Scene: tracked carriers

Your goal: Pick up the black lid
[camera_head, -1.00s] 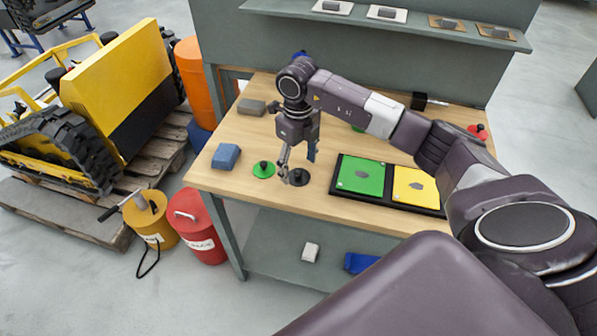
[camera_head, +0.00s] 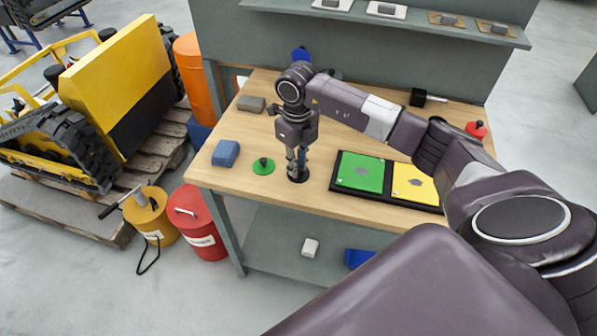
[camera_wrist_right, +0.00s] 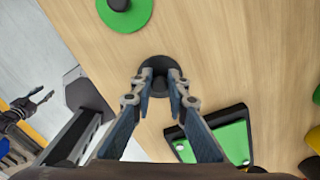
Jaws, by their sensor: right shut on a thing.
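The black lid (camera_head: 299,181) is a small dark disc lying on the wooden workbench near its front edge. It also shows in the right wrist view (camera_wrist_right: 154,61), straight ahead between the fingertips. My right gripper (camera_head: 298,170) points down over the lid, and its fingers (camera_wrist_right: 160,80) are closed in on the lid's middle, where they hide its knob. The lid appears to rest on the bench still. My left gripper (camera_wrist_right: 32,104) shows at the left edge of the right wrist view, away from the bench, with its fingers apart and empty.
A green lid (camera_head: 263,166) lies just left of the black one. A blue block (camera_head: 226,153) and a grey block (camera_head: 251,104) are farther left. A black tray (camera_head: 333,184) with green and yellow panels is close on the right. A red lid (camera_head: 477,130) is at the far right.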

